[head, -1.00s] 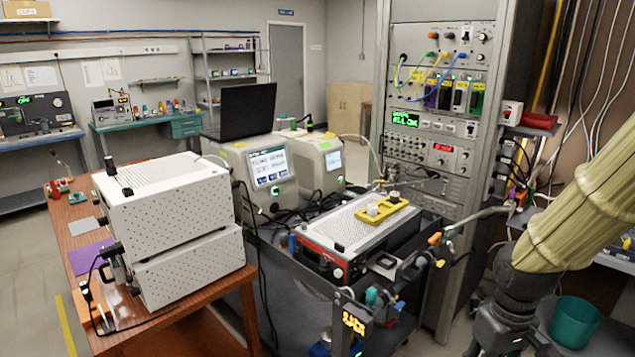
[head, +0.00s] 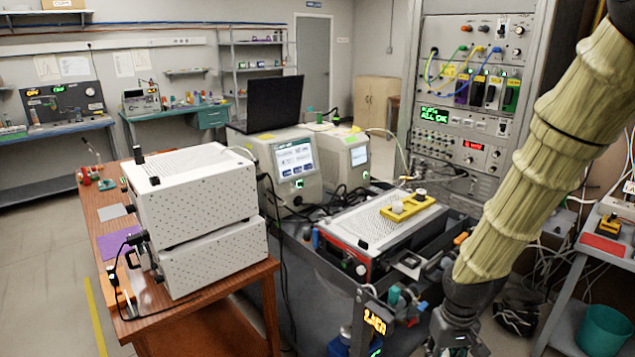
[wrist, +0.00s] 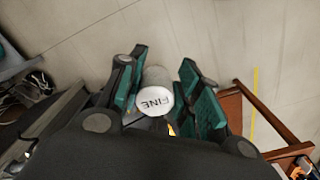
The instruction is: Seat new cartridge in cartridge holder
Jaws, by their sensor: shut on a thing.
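My gripper (wrist: 160,88) is shut on a pale cylindrical cartridge (wrist: 158,100) with a white end marked FINE. The cartridge sits between the teal finger pads, above the floor. In the head view my gripper shows only partly at the bottom edge, right of the dark cart; its fingertips and the cartridge are out of that picture. I cannot tell for sure which part is the cartridge holder. A yellow tray (head: 409,208) with small white round pieces lies on the red and white instrument (head: 378,228), apart from my gripper.
The dark cart (head: 345,283) carries the instrument and stands close to my arm. A wooden table (head: 228,281) with two stacked white boxes (head: 192,187) is at left. A tall rack (head: 505,170) stands behind. A teal bin (head: 605,330) is at right. Floor at far left is clear.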

